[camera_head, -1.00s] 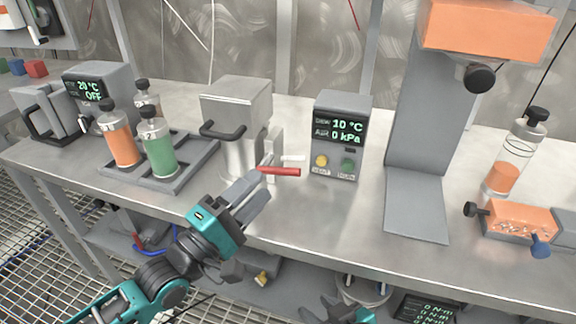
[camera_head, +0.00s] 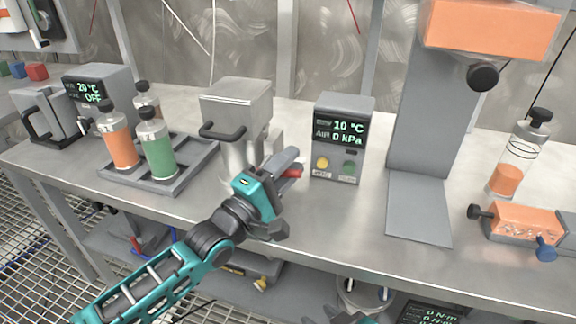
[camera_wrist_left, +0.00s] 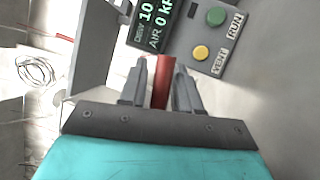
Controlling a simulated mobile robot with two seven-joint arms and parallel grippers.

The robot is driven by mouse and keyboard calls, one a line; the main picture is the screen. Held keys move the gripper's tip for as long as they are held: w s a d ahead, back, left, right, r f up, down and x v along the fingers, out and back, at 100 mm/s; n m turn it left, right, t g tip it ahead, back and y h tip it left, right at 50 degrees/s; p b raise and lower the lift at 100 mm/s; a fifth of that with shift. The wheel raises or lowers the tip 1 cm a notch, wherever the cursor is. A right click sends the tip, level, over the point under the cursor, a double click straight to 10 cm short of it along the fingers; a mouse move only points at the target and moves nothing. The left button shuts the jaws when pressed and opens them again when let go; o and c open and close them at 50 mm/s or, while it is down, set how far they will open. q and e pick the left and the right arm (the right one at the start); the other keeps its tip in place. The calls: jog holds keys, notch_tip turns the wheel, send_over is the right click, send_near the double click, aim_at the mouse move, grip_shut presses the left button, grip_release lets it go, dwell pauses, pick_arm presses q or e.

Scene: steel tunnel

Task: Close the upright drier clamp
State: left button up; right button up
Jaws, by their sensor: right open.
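The upright drier (camera_head: 238,110) is a grey box-topped canister with a black handle, on the bench at centre left. Its clamp has a red handle (camera_head: 292,173), which sticks out to the right and is partly hidden by my left gripper (camera_head: 285,165). In the left wrist view the red handle (camera_wrist_left: 160,92) lies between the two fingers of my left gripper (camera_wrist_left: 160,82). The fingers are apart, with narrow gaps beside the handle. My right gripper (camera_head: 348,318) is low at the bottom edge, below the bench, mostly cut off and open.
A control box (camera_head: 340,138) reading 10 °C and 0 kPa stands just right of the clamp. A tray (camera_head: 185,172) with orange and green bottles is on the left. A grey stand (camera_head: 418,205) and an orange valve block (camera_head: 517,220) are on the right.

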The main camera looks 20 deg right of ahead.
pick_arm(q)
grip_shut()
dwell(0.5)
jog(key=n+t+b, duration=0.1)
jog(key=n, duration=0.1)
jog(key=r+n+t+b, duration=0.1)
jog(key=n, duration=0.1)
jog(key=shift+w+a, duration=0.1)
jog(key=shift+a, duration=0.1)
jog(key=shift+w+a+r+n+t+y+b, duration=0.15)
jog(key=shift+n+t+b, duration=0.25)
jog(key=shift+n, duration=0.55)
jog(key=shift+w+a+r+n+t+y+b, duration=0.15)
jog(key=shift+r+n+t+y+b, duration=0.15)
jog(key=shift+n+t, duration=0.45)
jog(key=shift+a+r+n+t+y+b, duration=0.15)
jog(key=shift+r+n+t+b, duration=0.2)
jog(key=shift+n, duration=0.75)
jog(key=shift+f, duration=0.1)
